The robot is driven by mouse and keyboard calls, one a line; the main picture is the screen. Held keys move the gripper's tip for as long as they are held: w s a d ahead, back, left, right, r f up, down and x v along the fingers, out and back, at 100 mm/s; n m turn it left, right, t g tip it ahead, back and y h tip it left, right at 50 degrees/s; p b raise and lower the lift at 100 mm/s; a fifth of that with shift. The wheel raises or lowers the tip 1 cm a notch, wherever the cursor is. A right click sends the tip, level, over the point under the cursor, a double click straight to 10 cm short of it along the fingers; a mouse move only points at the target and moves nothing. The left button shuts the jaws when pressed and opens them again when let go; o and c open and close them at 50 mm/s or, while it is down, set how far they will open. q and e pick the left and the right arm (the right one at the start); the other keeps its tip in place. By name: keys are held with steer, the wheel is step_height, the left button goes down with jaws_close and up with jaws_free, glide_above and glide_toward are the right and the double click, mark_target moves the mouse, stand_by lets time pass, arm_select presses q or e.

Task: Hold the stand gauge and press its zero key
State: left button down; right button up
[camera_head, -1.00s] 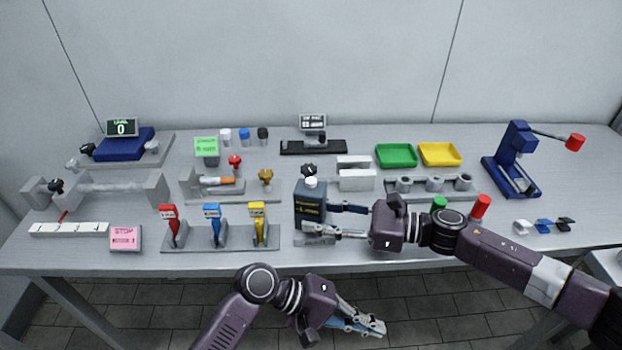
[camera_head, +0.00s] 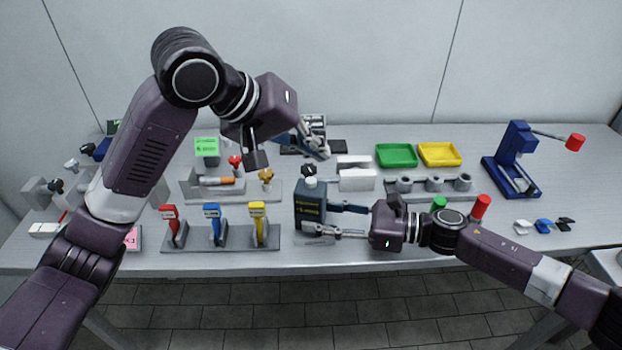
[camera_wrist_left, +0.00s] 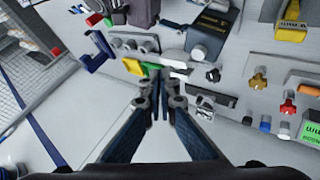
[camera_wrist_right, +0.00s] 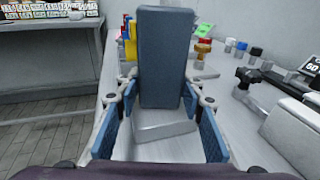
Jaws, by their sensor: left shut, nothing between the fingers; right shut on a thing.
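A small display unit on a black base (camera_head: 338,146), which looks like the stand gauge, stands at the back middle of the table. Its display (camera_head: 318,120) is partly covered by my left gripper (camera_head: 324,152), and I cannot make out its keys. My left gripper is shut and empty at the unit; I cannot tell if it touches. In the left wrist view the closed fingertips (camera_wrist_left: 160,74) are beside the display unit (camera_wrist_left: 205,106). My right gripper (camera_head: 322,217) is shut on a dark blue box (camera_head: 309,197) with a yellow-lettered label; the box (camera_wrist_right: 165,55) is upright between its fingers.
Red, blue and yellow levers (camera_head: 214,225) stand at the front left. A green tray (camera_head: 396,155) and a yellow tray (camera_head: 439,154) lie at the back right. A blue press (camera_head: 516,160) with a red knob is farther right. My left arm hides much of the table's left side.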

mark_target(308, 182)
arm_select(q)
steer(key=shift+t, duration=0.7)
steer(key=r, duration=0.1)
steer(key=w+a+r, duration=0.1)
steer(key=w+r, duration=0.1)
steer(key=r, duration=0.1)
steer(key=shift+a, duration=0.25)
steer(key=shift+f, duration=0.1)
steer(key=shift+s+f, duration=0.1)
steer(key=shift+f, duration=4.2)
steer(key=shift+f, duration=0.1)
steer(key=shift+f, duration=0.35)
steer(key=shift+f, duration=0.45)
steer(key=shift+r, duration=0.9)
